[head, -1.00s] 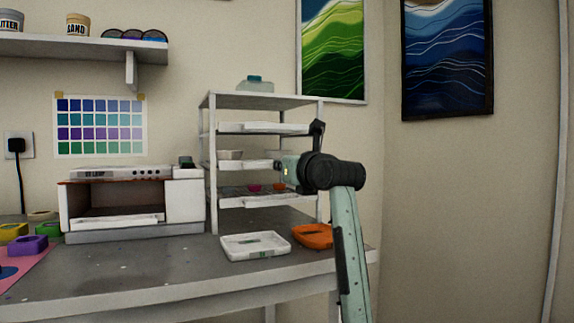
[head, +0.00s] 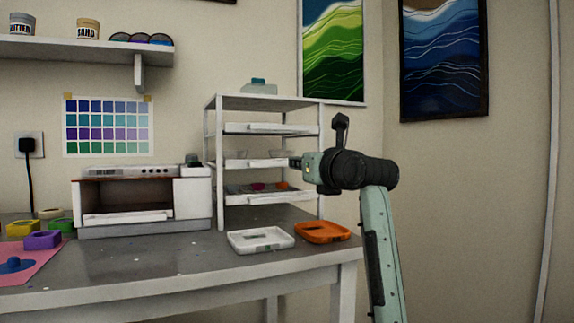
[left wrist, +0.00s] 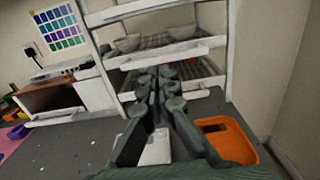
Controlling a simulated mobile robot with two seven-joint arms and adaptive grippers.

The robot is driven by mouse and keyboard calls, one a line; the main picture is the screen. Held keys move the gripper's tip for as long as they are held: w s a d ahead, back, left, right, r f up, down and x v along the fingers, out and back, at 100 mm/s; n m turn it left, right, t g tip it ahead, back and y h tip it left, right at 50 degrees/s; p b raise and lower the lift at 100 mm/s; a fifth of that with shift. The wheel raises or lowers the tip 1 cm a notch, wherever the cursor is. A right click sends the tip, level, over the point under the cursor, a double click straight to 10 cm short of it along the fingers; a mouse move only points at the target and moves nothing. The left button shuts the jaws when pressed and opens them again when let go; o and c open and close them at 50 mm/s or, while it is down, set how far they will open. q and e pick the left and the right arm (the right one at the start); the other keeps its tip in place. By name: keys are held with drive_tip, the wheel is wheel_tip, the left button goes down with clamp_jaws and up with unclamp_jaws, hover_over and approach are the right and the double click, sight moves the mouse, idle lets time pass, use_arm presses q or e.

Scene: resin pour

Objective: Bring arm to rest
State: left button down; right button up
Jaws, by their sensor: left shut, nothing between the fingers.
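My left gripper (head: 296,162) is shut and empty. In the head view it is held in the air in front of the right side of the white shelf rack (head: 212,150), with its arm rising from below. In the left wrist view its fingers (left wrist: 158,90) lie together, pointing toward the rack, above the worktable. I cannot tell in the head view whether it touches the rack. My right gripper is in neither view.
The worktable (head: 190,262) carries a white tray (head: 262,247), an orange tray (head: 322,239), a small oven (head: 140,229) and coloured moulds on a pink mat (head: 42,254). The rack's shelves hold bowls and small coloured pieces. Open floor space lies right of the table.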

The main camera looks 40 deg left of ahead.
use_arm(q)
drive_tip(key=v, duration=0.6)
drive_tip(key=shift+d+f, duration=0.15)
drive_tip(key=shift+f, duration=0.15)
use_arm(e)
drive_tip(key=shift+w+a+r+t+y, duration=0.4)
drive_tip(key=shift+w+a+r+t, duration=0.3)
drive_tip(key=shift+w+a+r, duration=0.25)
